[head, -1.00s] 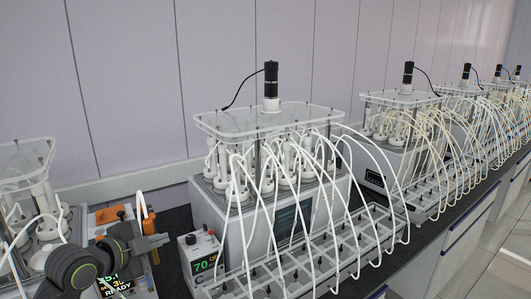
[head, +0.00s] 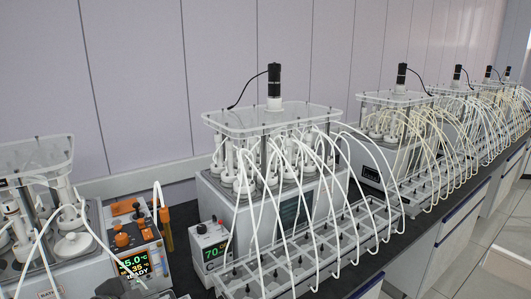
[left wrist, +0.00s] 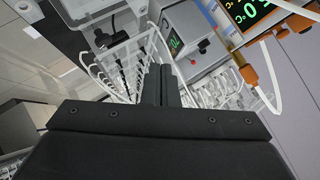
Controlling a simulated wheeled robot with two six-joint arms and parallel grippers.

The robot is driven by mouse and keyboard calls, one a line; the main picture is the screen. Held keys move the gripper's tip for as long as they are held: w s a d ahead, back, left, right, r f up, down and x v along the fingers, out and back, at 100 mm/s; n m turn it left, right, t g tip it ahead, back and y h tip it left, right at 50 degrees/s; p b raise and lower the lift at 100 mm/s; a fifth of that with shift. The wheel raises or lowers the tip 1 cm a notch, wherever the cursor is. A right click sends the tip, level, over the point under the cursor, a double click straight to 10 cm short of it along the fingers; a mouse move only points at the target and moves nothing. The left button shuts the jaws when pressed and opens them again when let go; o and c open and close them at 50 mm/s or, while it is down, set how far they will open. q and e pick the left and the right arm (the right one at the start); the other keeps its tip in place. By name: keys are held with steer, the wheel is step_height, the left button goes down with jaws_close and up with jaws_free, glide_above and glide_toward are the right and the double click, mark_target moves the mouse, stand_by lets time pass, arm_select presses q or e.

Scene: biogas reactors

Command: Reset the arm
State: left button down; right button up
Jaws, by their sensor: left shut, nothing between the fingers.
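My left gripper (left wrist: 160,78) shows in the left wrist view with its two dark fingers pressed together and nothing between them. In the head view only a dark part of my left arm or gripper (head: 118,288) shows at the bottom left edge, below the controller with the orange panel and lit display (head: 133,266). The fingers are hidden or too small to tell there. In the wrist view the orange panel (left wrist: 246,12) is at the top right, apart from the fingers. My right gripper is in neither view.
A reactor unit (head: 272,118) with a clear lid and white tubes stands mid-bench. Its tube rack (head: 240,292) runs along the front. A small control box (head: 209,250) stands beside it. Another reactor (head: 35,152) is at left, and several more recede right.

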arm_select(q)
steer(key=s+a+f+n+g+y, duration=0.15)
steer(key=s+f+n, duration=0.3)
steer(key=s, duration=0.55)
steer(key=s+a+f+n+g+y, duration=0.1)
steer(key=s+f+n+g+y, duration=0.2)
steer(key=s+f, duration=0.5)
steer(key=s+a+f+n+g+y, duration=0.1)
steer(key=s+a+f+n+g, duration=0.15)
steer(key=s+n, duration=0.7)
steer(key=s+a+f+m+g+b, duration=0.1)
steer(key=s+f+m+b, duration=0.2)
steer(key=f, duration=2.6)
steer(key=s+d+f+g+b, duration=0.1)
steer(key=s+f, duration=1.4)
steer(key=f, duration=0.1)
steer(key=shift+s+d+f+g+h, duration=0.2)
steer(key=shift+s+f+g+h, duration=0.05)
steer(key=shift+f+g+h, duration=0.1)
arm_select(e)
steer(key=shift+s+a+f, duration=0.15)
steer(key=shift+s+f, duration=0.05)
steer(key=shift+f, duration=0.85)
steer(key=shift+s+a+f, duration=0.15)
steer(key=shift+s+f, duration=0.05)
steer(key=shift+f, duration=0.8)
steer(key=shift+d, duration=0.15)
